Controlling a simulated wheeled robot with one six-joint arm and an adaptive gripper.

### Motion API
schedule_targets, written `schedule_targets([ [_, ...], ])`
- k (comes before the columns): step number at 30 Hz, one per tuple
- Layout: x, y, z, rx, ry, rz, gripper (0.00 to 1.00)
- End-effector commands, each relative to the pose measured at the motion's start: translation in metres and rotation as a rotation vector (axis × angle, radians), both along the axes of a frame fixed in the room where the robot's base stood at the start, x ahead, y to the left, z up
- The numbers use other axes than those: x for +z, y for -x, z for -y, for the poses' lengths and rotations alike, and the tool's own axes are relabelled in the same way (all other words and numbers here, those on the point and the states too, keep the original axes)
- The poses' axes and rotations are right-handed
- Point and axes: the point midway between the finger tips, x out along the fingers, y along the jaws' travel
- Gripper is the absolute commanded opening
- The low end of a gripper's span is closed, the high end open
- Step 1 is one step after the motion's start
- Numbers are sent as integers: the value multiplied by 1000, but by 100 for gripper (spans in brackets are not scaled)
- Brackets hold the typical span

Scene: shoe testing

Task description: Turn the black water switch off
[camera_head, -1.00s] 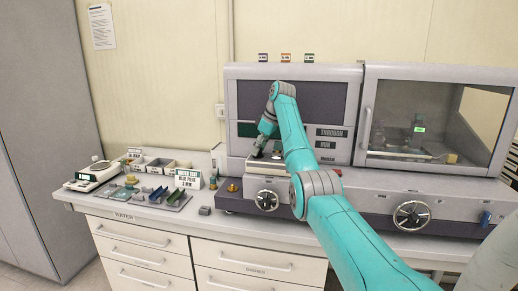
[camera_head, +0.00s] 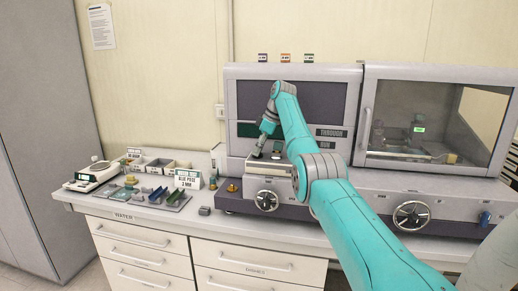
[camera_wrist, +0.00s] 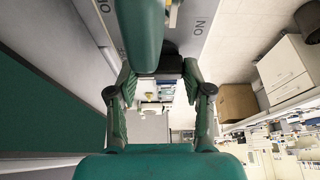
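My gripper (camera_head: 258,152) is over the ledge at the left front of the grey machine (camera_head: 300,72), pointing down. In the wrist view my gripper (camera_wrist: 160,78) has its two fingers spread apart. A small black block (camera_wrist: 172,66), which may be the black water switch, shows between the fingertips, by a grey panel with lettering. I cannot tell whether a finger touches it. A rounded teal part covers the top middle of that view and hides some of the block. In the head view a small dark piece (camera_head: 277,149) stands just right of the fingers.
A round handwheel (camera_head: 267,200) sits below the ledge, and a larger one (camera_head: 412,214) at right. A green-lettered sign (camera_head: 188,179), a tray and a scale (camera_head: 98,176) occupy the left counter.

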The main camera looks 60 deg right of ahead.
Motion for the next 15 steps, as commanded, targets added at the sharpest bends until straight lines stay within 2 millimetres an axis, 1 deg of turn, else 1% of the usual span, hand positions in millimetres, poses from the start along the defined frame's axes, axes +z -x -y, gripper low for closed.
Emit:
schedule_targets([
  [1,-1,0,0,1,-1,-2,62],
  [2,-1,0,0,0,0,-1,70],
  [3,-1,0,0,0,0,-1,75],
  [11,0,0,0,-1,0,0,75],
  [15,7,2,1,-1,0,0,75],
])
